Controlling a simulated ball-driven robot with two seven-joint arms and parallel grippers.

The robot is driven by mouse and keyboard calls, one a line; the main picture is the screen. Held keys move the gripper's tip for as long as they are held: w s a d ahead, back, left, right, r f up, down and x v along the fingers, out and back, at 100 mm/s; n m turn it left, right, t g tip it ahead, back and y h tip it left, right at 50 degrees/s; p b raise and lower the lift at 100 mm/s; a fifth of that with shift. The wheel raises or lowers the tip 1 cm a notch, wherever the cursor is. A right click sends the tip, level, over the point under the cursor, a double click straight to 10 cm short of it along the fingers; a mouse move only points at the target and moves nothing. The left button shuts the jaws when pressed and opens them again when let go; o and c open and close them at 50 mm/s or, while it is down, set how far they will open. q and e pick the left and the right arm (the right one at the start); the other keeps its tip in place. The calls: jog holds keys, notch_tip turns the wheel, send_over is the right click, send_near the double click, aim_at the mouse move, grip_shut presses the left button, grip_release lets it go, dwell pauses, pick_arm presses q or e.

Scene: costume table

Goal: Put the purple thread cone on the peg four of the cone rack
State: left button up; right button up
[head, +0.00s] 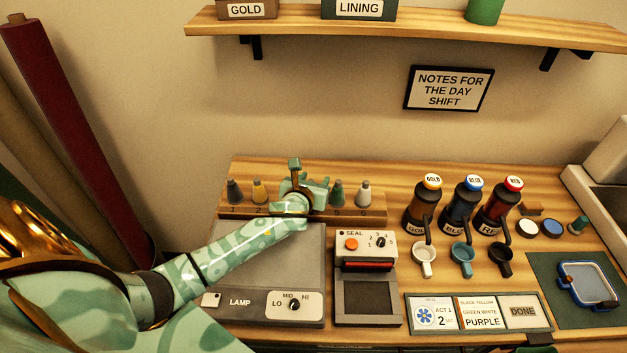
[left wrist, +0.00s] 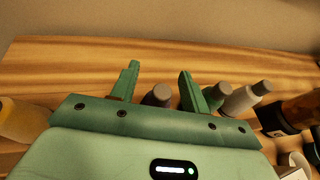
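The cone rack (head: 377,212) is a wooden strip at the back of the table. My left gripper (head: 303,190) is over its middle and hides the middle pegs, including peg four. In the left wrist view the two fingers (left wrist: 158,75) stand apart. A dull brownish-purple cone tip (left wrist: 157,95) shows between them, nearer the right finger, with a gap to the left one. Its body is hidden by the gripper, so I cannot confirm it is the purple cone or which peg it is on. My right gripper is not in view.
Black (head: 234,192) and yellow (head: 259,191) cones stand left of my gripper; green (head: 337,193) and white (head: 363,193) cones stand close on its right. In front are a lamp plate (head: 240,255) and a seal device (head: 367,243). Dispensers (head: 418,212) stand further right.

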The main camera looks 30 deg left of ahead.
pick_arm(q)
jog(key=shift+s+r, duration=0.15)
jog(key=shift+r, duration=0.05)
jog(key=p+v, duration=0.3)
jog(key=v, duration=0.8)
jog(key=shift+s+p, duration=0.35)
jog(key=shift+p, duration=0.05)
